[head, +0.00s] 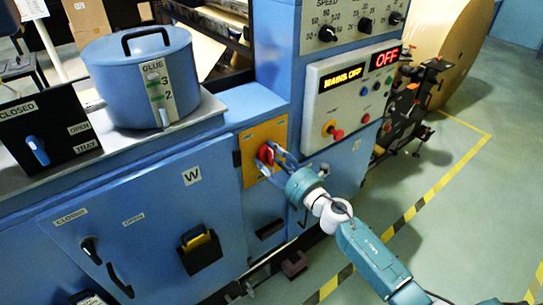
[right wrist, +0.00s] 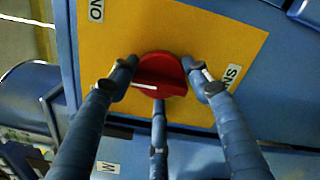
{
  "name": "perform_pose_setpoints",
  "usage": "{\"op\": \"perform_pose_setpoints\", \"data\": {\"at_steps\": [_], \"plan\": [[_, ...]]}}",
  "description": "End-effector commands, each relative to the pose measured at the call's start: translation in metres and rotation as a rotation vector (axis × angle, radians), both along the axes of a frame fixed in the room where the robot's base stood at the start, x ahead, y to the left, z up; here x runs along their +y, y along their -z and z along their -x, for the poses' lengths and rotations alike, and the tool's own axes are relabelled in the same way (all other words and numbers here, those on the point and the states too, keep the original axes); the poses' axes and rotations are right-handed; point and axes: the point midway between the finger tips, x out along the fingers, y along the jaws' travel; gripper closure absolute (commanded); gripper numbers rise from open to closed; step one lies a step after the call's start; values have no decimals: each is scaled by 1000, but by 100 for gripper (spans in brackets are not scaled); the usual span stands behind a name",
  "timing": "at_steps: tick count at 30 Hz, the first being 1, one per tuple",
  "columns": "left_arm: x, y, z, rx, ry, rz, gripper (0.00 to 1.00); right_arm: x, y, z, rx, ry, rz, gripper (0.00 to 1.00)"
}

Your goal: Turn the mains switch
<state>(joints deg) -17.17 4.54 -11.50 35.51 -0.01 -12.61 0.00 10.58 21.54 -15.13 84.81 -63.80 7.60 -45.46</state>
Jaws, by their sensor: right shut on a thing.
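The mains switch is a red rotary knob (head: 265,154) on a yellow plate (head: 262,131) on the blue cabinet front. In the right wrist view the knob (right wrist: 160,70) sits on the yellow plate (right wrist: 190,28), with an ON label at upper left and a partly hidden label at right. My right gripper (head: 271,155) is closed around the knob, one finger on each side and a third below it. A white mark shows on the knob's left part. The display (head: 341,77) reads MAINS OFF and a red one (head: 387,57) reads OFF. My left gripper is not in view.
A control panel (head: 350,110) with a red button stands right of the plate. A blue glue pot (head: 110,75) and a black OPEN/CLOSED box (head: 60,150) stand on the left counter. A large kraft roll (head: 445,40) is behind. Striped floor tape borders clear green floor (head: 440,190).

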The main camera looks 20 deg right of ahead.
Motion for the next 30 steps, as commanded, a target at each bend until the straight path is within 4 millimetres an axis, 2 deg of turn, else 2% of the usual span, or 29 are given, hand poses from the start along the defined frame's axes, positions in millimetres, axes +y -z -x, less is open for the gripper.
{"op": "perform_pose_setpoints", "data": {"at_steps": [1, 18, 30], "plan": [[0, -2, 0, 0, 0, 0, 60, 7, 12, 5, 34, -15, -39, 78], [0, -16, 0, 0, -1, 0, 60, 9, 8, 6, 191, -15, -477, 78], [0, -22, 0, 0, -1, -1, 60, 10, 6, 6, 255, -15, -658, 78]]}}
